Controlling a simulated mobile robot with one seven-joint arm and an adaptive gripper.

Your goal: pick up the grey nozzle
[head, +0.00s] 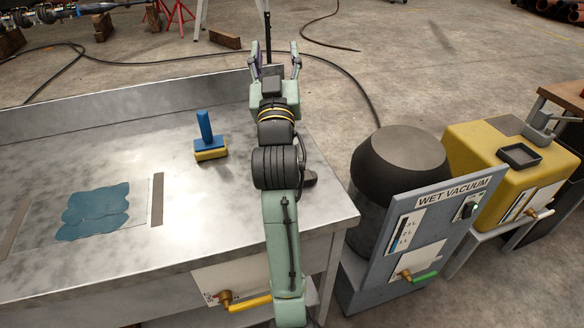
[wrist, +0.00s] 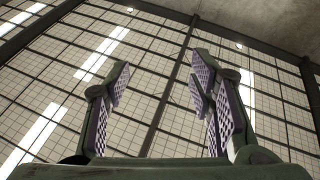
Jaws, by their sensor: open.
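My gripper (head: 275,48) is raised past the back edge of the metal table, with its two fingers apart and pointing away. In the wrist view the gripper (wrist: 160,92) is open, with purple pads and nothing between them. I cannot make out the grey nozzle for certain. A small dark grey piece (head: 310,179) lies on the table just right of my arm, well below and behind the gripper. It is partly hidden by the arm, and I cannot tell if it is the nozzle.
On the metal table (head: 110,135) stand a blue-handled yellow sponge block (head: 209,143) and a sheet with blue patches (head: 95,210). The wet vacuum (head: 420,225) and a yellow machine (head: 500,165) stand to the right. A hose (head: 350,78) crosses the floor.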

